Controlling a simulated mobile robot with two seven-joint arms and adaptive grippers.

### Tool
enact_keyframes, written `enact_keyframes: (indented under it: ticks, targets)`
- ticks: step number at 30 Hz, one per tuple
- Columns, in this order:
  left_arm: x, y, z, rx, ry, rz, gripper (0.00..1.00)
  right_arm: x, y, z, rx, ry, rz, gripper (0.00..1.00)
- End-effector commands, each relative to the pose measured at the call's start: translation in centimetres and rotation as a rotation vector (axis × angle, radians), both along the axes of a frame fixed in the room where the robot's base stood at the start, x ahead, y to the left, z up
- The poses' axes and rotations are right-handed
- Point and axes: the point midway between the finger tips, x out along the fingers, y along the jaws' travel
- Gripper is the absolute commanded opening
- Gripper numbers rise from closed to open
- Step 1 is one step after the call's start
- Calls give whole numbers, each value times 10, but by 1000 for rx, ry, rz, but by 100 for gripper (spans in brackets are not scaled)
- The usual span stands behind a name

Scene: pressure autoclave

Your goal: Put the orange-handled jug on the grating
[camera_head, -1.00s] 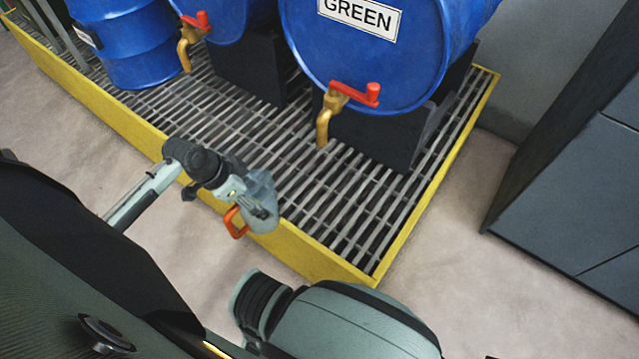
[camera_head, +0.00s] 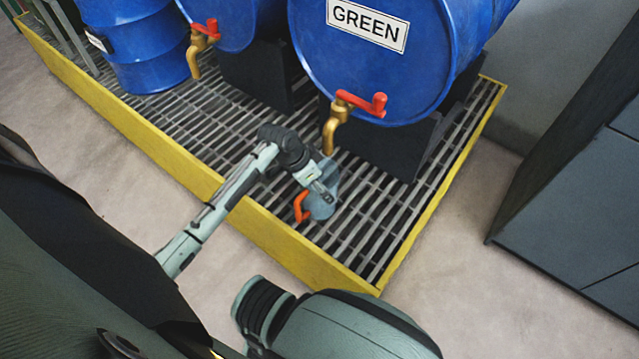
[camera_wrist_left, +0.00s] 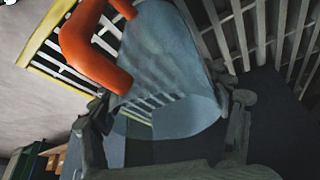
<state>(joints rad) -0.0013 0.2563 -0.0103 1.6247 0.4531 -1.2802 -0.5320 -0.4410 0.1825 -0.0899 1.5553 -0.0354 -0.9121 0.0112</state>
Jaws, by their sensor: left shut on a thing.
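The orange-handled jug (camera_head: 321,199) is a translucent grey-blue vessel with an orange handle on its left side. My left gripper (camera_head: 322,187) is shut on the jug and holds it over the grating (camera_head: 235,131), below and near the brass tap of the GREEN drum. In the left wrist view the jug (camera_wrist_left: 170,70) fills the middle between the fingers, with grating slats behind it. I cannot tell whether its base touches the grating. My right gripper is not in view.
The blue drum labelled GREEN (camera_head: 365,70) lies on a black stand, its brass tap (camera_head: 331,132) with red lever close above the jug. A yellow rim (camera_head: 300,262) edges the grating. Free slats lie right of the jug. A dark cabinet (camera_head: 575,200) stands at the right.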

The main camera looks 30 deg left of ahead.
Motion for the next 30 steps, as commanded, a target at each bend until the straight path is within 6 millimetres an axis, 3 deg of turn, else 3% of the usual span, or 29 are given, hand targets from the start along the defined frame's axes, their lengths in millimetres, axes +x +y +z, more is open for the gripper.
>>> enact_keyframes:
  ticks: [11, 12, 17, 30]
  targets:
    - [0, 1, -7, 1, -2, 0, 45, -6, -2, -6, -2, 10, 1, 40]
    - [0, 1, -7, 1, -2, -1, 78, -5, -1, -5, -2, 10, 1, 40]
    - [0, 0, -7, 1, -2, -1, 97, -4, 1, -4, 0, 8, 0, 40]
    - [-1, 2, 2, 2, -5, 0, 97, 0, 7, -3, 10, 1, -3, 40]
